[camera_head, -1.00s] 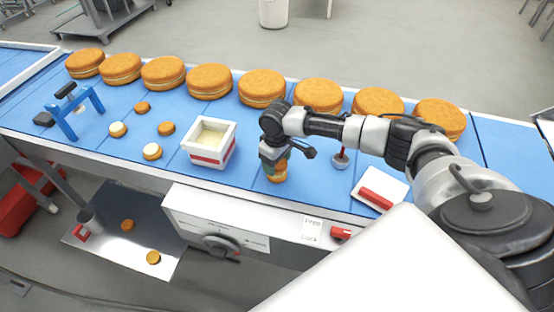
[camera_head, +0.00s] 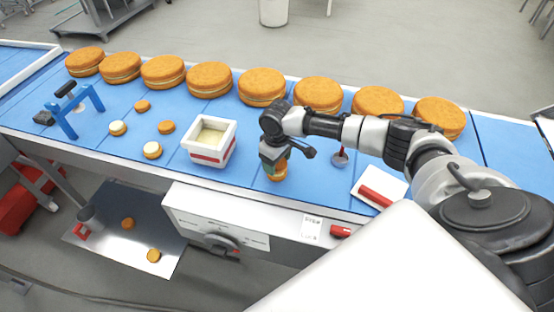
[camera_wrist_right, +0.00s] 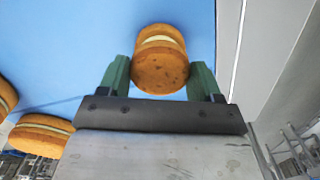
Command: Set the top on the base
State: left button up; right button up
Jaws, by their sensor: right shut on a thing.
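My right gripper (camera_head: 275,167) is low over the front middle of the blue belt, with its green fingers shut on an orange-brown top (camera_wrist_right: 160,70). In the right wrist view, pale cream and a second brown disc, the base (camera_wrist_right: 160,31), show just beyond the top. The top lies close over the base and roughly in line with it. I cannot tell whether they touch all round. In the head view the fingers partly hide the stack (camera_head: 279,174). My left gripper is not in view.
Several large filled rounds (camera_head: 262,87) line the belt's back. A white cream tub (camera_head: 210,142) stands left of my gripper. Small cream-topped rounds (camera_head: 152,150) and plain ones (camera_head: 166,127) lie farther left, near a blue frame (camera_head: 70,112). A white-and-red block (camera_head: 380,188) is right.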

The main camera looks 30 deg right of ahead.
jog(key=shift+f, duration=0.55)
dwell(0.4)
jog(key=o, duration=0.9)
jog(key=shift+c, duration=0.2)
notch_tip(320, 180, up, 7)
jog(key=p, duration=0.7)
dwell(0.3)
